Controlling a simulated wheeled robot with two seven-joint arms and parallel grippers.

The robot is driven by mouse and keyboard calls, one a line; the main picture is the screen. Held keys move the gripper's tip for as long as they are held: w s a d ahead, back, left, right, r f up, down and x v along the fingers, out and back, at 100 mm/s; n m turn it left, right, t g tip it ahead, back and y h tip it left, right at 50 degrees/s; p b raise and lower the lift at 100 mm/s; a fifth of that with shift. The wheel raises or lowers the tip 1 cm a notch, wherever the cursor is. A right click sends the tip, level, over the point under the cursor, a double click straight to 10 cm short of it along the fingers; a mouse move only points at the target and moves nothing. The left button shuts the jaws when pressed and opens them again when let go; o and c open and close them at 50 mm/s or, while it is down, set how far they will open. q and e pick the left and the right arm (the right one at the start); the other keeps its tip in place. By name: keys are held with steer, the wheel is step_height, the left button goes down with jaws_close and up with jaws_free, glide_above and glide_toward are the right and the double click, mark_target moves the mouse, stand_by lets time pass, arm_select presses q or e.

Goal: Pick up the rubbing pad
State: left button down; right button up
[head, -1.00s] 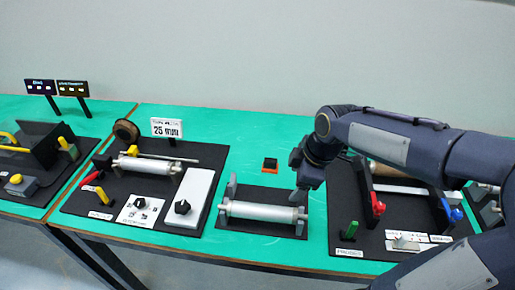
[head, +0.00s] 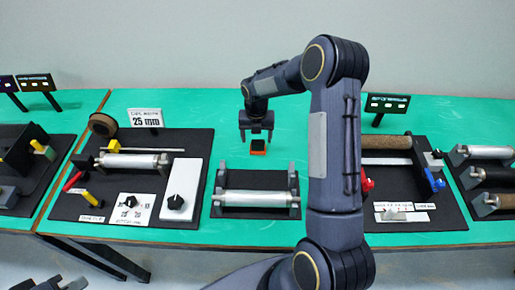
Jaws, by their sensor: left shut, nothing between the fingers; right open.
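The rubbing pad seems to be the small block with a black top and orange-red sides (head: 258,147), lying on the green table behind the middle roller stand. My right gripper (head: 256,137) points down with its fingers apart at the block, one finger towards each side; I cannot tell whether they touch it. My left gripper (head: 72,284) shows only partly at the bottom left edge, low in front of the table and far from the block.
A metal roller (head: 255,198) on a black stand is in front of the block. At left are a roller station with a "25 mm" sign (head: 145,118) and a white box (head: 186,190). At right, past my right arm, is a station with red and blue levers (head: 434,180). Green table around the block is clear.

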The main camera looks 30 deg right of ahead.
mark_target(258, 142)
steer(key=f, duration=0.1)
steer(key=f+b, duration=0.2)
steer(key=f, duration=0.1)
steer(key=shift+d, duration=0.25)
steer(key=shift+c, duration=0.4)
steer(key=c, duration=1)
steer(key=shift+r, duration=0.1)
